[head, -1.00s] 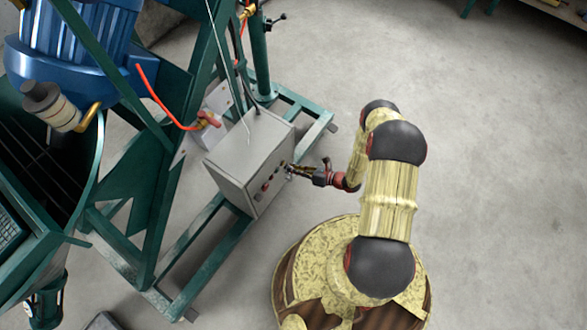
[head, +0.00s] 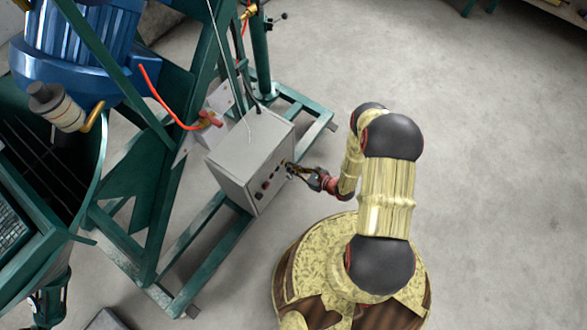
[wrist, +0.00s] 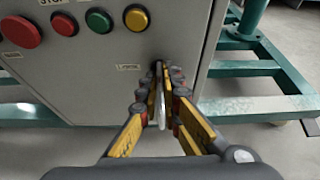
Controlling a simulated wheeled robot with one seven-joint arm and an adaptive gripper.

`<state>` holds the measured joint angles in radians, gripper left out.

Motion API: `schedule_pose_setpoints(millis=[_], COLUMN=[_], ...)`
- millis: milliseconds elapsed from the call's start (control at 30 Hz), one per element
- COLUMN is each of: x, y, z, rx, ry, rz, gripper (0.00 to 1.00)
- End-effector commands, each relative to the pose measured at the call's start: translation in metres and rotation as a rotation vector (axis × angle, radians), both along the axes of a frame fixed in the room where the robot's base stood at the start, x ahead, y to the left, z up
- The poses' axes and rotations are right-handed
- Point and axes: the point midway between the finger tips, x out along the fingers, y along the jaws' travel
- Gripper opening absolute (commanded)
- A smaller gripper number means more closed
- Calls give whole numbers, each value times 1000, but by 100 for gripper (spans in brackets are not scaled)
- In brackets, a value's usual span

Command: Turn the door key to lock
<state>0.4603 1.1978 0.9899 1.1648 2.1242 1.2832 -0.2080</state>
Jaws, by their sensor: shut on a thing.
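A grey control box (head: 236,150) is mounted on the green frame, and my gripper (head: 287,167) is at its right-hand panel. In the wrist view the panel (wrist: 105,75) fills the upper left. My gripper (wrist: 164,85) is shut there, its yellow and black fingers converging on a thin pale metal piece (wrist: 161,108) that looks like the key. The lock itself and the key's tip are hidden behind the fingertips, so I cannot tell the key's turn angle.
Left of my fingers on the panel are a large red button (wrist: 20,32), a smaller red button (wrist: 64,24), a green button (wrist: 99,20) and a yellow button (wrist: 137,18). Green frame beams (wrist: 265,75) run behind the box. The floor (head: 480,190) to the right is clear.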

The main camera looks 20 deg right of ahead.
Motion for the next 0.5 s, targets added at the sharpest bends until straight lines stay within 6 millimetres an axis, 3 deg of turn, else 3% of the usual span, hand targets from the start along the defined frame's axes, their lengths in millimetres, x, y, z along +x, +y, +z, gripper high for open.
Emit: schedule_pose_setpoints(millis=[333,367,500], x=[0,0,0], y=[0,0,0], z=[0,0,0], rx=[-3,-3,-3], ry=[-1,-1,-2], rz=[0,0,0], gripper=[0,6,14])
